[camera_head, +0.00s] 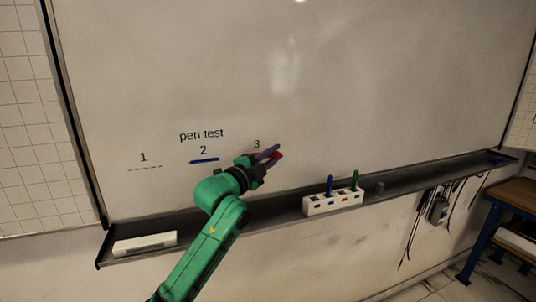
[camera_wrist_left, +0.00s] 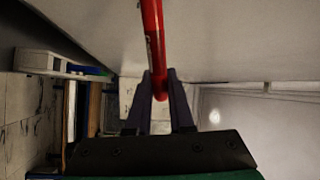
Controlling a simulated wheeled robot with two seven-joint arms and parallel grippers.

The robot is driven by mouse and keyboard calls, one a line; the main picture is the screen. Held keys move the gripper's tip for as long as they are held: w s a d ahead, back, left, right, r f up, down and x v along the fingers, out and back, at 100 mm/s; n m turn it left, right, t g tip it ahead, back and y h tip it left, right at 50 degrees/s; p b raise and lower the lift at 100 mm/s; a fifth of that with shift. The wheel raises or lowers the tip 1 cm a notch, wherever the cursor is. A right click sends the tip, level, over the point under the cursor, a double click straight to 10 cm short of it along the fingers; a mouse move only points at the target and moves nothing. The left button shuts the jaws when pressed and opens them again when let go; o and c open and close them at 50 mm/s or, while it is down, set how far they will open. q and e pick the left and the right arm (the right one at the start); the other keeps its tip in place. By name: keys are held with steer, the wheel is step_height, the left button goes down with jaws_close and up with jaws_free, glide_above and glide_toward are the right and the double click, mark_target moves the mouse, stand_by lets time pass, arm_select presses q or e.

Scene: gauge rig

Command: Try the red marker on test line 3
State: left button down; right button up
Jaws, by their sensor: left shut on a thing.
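My left gripper (camera_head: 271,154) is in front of the whiteboard (camera_head: 330,80), just below the label 3 (camera_head: 257,144). It is shut on the red marker (camera_head: 277,155). In the left wrist view the red marker (camera_wrist_left: 153,40) stands up from between the fingers of the left gripper (camera_wrist_left: 159,84) toward the top edge. Its upper end is cut off. The gripper covers test line 3, so I cannot tell whether the tip touches the board or whether a red stroke is there. Line 2 (camera_head: 204,161) carries a thick blue stroke; line 1 (camera_head: 145,168) is dashed. My right gripper is not in view.
A dark ledge (camera_head: 420,182) runs under the board. On it stand a white marker holder (camera_head: 320,206) with a blue marker (camera_head: 329,185) and a green marker (camera_head: 355,180), and a pale eraser-like block (camera_head: 145,244) at left. Cables (camera_head: 420,230) hang below the ledge at right.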

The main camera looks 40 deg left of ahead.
arm_select(q)
steer(key=shift+w+d+p, duration=1.1)
steer(key=shift+w+d, duration=1.6)
steer(key=shift+w, duration=1.2)
steer(key=s+a, duration=0.1)
steer(key=s, duration=0.1)
steer(key=s+a, duration=0.2)
steer(key=s, duration=0.1)
steer(key=s+a+b, duration=0.1)
steer(key=s+a, duration=0.1)
steer(key=shift+s+a+f, duration=0.1)
steer(key=shift+s, duration=0.15)
steer(key=shift+s+a, duration=0.6)
steer(key=shift+s, duration=0.25)
